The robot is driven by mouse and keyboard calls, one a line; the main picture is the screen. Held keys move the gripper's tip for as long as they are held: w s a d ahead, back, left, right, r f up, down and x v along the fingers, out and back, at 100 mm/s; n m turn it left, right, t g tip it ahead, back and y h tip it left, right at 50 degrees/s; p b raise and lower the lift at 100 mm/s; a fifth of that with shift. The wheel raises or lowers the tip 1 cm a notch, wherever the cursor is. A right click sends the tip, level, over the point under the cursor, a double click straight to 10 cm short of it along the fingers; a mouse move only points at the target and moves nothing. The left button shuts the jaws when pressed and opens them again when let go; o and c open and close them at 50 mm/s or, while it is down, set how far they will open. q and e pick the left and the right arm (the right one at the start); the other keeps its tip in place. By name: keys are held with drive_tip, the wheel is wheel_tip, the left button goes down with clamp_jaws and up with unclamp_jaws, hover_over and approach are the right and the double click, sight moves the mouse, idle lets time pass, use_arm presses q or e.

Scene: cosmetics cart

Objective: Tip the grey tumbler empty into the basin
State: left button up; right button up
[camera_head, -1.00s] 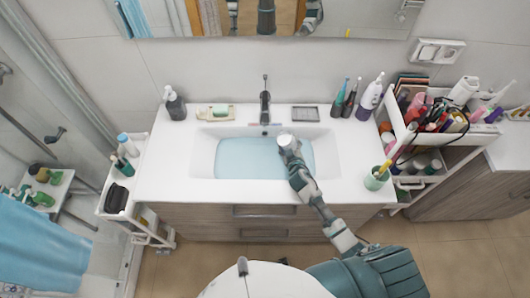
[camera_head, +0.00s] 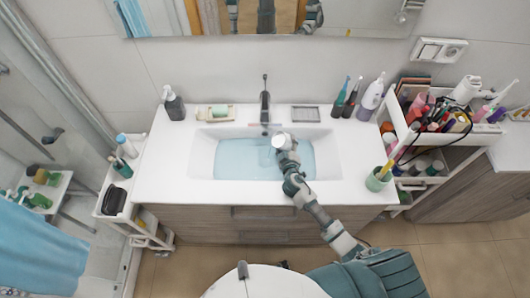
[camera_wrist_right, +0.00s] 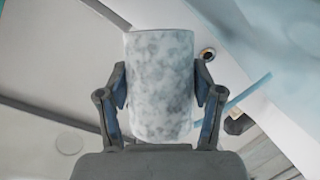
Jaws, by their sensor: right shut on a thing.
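The grey tumbler (camera_wrist_right: 160,70), mottled grey and white, fills the middle of the right wrist view. My right gripper (camera_wrist_right: 161,90) is shut on it, one finger on each side. In the head view my right arm reaches over the basin (camera_head: 202,158), which has blue water in it. My left gripper is not in view.
The tap (camera_head: 265,104) stands behind the basin. A dark soap dispenser (camera_head: 174,104) and a soap dish (camera_head: 215,112) are at the back left. A white bottle (camera_head: 370,98) and a green cup with brushes (camera_head: 377,180) are on the right of the counter. A loaded cart (camera_head: 415,158) stands beyond.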

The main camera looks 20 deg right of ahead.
sight(286, 141)
drive_tip(key=shift+a+r+n, duration=0.1)
drive_tip(key=shift+r+n, duration=0.25)
drive_tip(key=shift+n, duration=0.15)
drive_tip(key=shift+r+n+t+h, duration=0.3)
drive_tip(key=shift+n, duration=0.2)
drive_tip(key=shift+r+n+t+h, duration=0.3)
drive_tip(key=shift+r+n, duration=0.15)
drive_tip(key=shift+n, duration=0.25)
idle(0.9)
drive_tip(key=shift+r+n+t+p, duration=0.3)
drive_tip(key=shift+r+n+p, duration=0.4)
drive_tip(key=shift+r, duration=0.5)
wheel_tip(286, 141, up, 7)
drive_tip(key=a+n+t+p, duration=0.1)
drive_tip(key=a+n+p, duration=0.1)
drive_tip(key=p, duration=0.1)
drive_tip(key=shift+s, duration=0.15)
idle(0.8)
drive_tip(key=shift+a+r+n+t+b, duration=0.15)
drive_tip(key=shift+r+n+t+b, duration=0.1)
drive_tip(key=shift+n, duration=0.4)
drive_tip(key=shift+a+r+n+t+b, duration=0.15)
drive_tip(key=shift+r+n+t+b, duration=0.1)
drive_tip(key=shift+n, duration=0.4)
